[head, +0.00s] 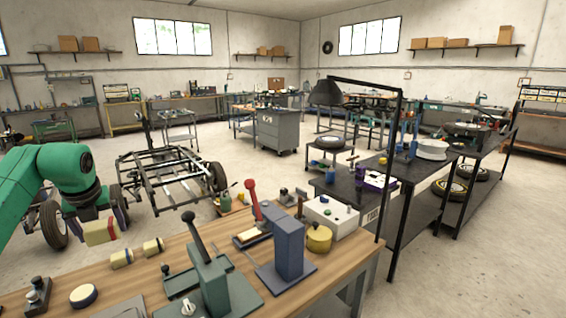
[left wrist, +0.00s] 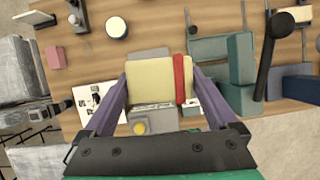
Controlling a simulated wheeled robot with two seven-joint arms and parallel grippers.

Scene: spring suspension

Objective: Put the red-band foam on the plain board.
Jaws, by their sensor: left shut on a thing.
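My left gripper (head: 98,217) is shut on the red-band foam (head: 100,232), a cream block with a red band at one end. It holds the foam above the far left part of the wooden bench. In the left wrist view the foam (left wrist: 154,81) lies between the two purple fingers, red band to the right. A flat grey plate (head: 124,307) lies at the bench's near edge, partly cut off; its grey edge (left wrist: 148,54) shows beyond the foam. I cannot tell whether it is the plain board. My right gripper is not in view.
Two cream pieces with yellow bands, one left (head: 121,258) and one right (head: 152,247), lie on the bench. A white-topped disc (head: 83,295) and a dark clamp (head: 38,292) are near left. A green lever press (head: 210,280) and a blue press (head: 288,250) stand to the right.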

